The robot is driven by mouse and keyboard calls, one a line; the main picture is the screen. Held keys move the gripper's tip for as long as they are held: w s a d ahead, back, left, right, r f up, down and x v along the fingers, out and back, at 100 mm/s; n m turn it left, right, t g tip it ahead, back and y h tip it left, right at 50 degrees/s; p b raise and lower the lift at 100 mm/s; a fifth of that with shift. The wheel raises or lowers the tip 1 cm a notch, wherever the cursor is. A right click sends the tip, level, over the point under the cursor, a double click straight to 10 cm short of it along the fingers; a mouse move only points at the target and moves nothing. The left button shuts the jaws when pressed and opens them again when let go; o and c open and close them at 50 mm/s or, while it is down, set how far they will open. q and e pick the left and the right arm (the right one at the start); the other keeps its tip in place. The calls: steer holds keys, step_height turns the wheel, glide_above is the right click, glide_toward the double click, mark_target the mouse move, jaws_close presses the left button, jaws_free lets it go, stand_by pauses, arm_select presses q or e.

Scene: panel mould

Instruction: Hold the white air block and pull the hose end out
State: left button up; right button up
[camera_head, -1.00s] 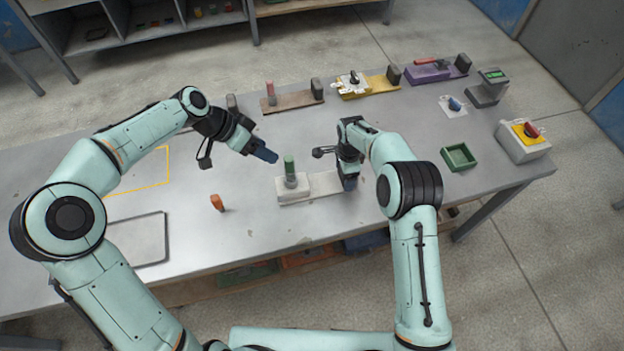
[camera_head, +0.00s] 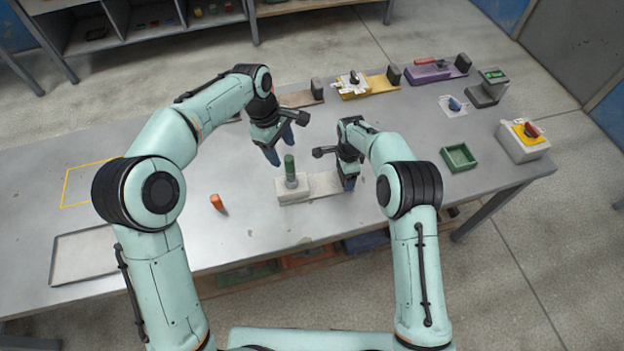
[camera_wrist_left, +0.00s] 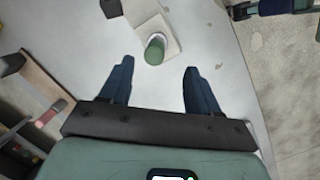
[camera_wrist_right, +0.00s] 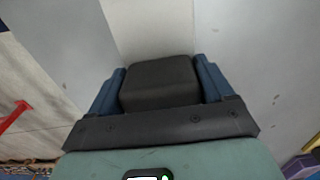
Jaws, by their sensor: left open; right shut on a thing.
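The white air block (camera_head: 294,196) sits on a pale base strip (camera_head: 325,184) at the table's front middle. The green hose end (camera_head: 290,168) stands upright in the block's grey collar. My left gripper (camera_head: 281,149) is open just behind and above the hose end, pointing down. In the left wrist view, the green hose end (camera_wrist_left: 154,50) shows beyond and between the left fingertips (camera_wrist_left: 157,72), apart from both. My right gripper (camera_head: 349,178) is shut on the dark grey block (camera_wrist_right: 158,82) at the strip's right end. The fingers flank this block in the right wrist view.
An orange piece (camera_head: 217,202) stands left of the block. Behind are brown (camera_head: 300,99), yellow (camera_head: 377,86) and purple (camera_head: 428,73) panels. A green tray (camera_head: 447,153) and red-switch box (camera_head: 522,146) are to the right. A shallow tray (camera_head: 55,262) and yellow outline lie left.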

mark_target(289, 158)
arm_select(q)
steer(key=n, duration=0.2)
steer(key=d+n+y, duration=0.1)
steer(key=shift+w+r+n, duration=0.15)
steer(key=shift+r+n, duration=0.15)
steer(key=shift+r, duration=0.05)
steer(key=n, duration=0.3)
steer(key=r+n+y, duration=0.1)
steer(key=shift+w+d+n, duration=0.1)
steer(key=shift+d+n, duration=0.2)
step_height(289, 158, down, 12)
steer(key=shift+r, duration=0.1)
jaws_close()
steer(key=shift+r, duration=3.5)
